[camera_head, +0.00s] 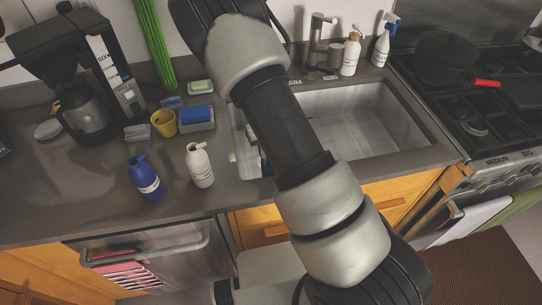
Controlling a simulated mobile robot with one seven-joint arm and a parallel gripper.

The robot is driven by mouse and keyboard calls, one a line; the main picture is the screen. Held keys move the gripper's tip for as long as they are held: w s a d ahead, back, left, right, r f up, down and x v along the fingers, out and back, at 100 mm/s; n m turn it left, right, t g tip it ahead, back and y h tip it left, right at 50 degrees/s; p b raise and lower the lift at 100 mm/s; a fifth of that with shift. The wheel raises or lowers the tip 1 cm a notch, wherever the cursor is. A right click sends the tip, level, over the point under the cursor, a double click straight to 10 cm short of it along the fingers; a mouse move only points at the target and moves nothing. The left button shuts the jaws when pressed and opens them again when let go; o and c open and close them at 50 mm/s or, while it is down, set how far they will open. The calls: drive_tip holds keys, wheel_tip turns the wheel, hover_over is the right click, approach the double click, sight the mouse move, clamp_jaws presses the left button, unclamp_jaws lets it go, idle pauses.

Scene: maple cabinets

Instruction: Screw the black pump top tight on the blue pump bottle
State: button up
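The blue pump bottle (146,183) stands upright on the grey counter, left of the sink and near the front edge. It has a white label band. A dark pump top (138,161) sits on its neck with the spout to one side. The top looks dark blue or black at this size, and I cannot tell how tight it is. My arm crosses the middle of the picture, over the sink and to the right of the bottle. My gripper is not visible in this view.
A white pump bottle (199,166) stands just right of the blue one. Behind are a yellow cup (163,123), a blue sponge (196,113) and a coffee maker (84,105). The sink (365,130) and stove (480,125) lie right. Counter left of the blue bottle is clear.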

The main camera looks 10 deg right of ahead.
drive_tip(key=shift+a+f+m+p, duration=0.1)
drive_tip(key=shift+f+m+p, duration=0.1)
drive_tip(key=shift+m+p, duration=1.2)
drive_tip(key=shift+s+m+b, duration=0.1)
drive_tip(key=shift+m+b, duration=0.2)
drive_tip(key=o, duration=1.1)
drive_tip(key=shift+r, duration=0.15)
